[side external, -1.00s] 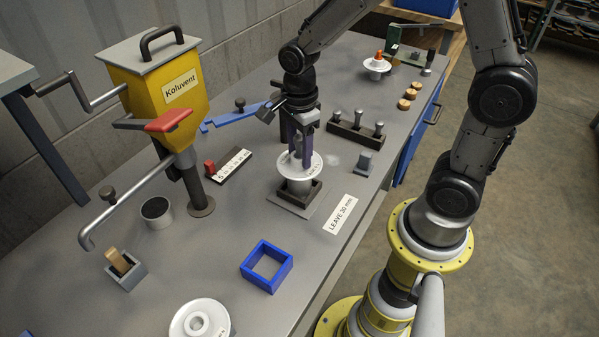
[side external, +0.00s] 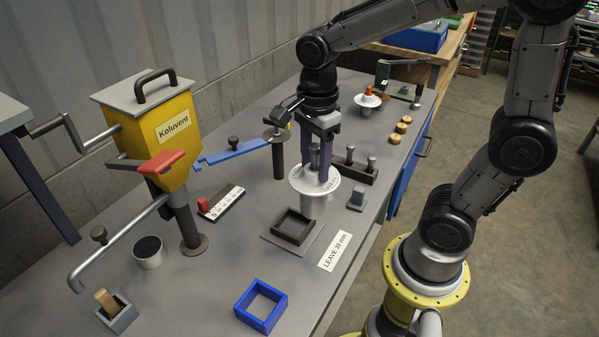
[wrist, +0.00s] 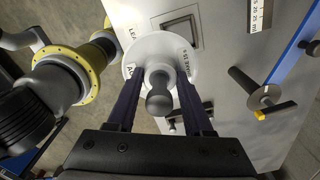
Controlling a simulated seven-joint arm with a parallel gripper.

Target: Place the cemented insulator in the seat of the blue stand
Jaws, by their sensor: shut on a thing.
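The cemented insulator (side external: 312,204), a white disc with a cylindrical body below and a dark pin on top, hangs upright from my gripper (side external: 316,172). My gripper is shut on its upper part, with one purple finger on each side of the pin. In the wrist view the insulator's white disc (wrist: 147,52) and grey pin (wrist: 159,103) show between the fingers (wrist: 160,98). The blue stand (side external: 261,306), an open square frame, sits empty on the bench at the front. The insulator is above and behind it, apart from it.
An empty dark square holder (side external: 293,229) on a grey plate is just below and left of the insulator. A yellow Koluvent hopper (side external: 165,130) with cranks stands at left. A block with dark pins (side external: 350,168) is close at right. A "LEAVE 30 mm" label (side external: 336,250) lies in front.

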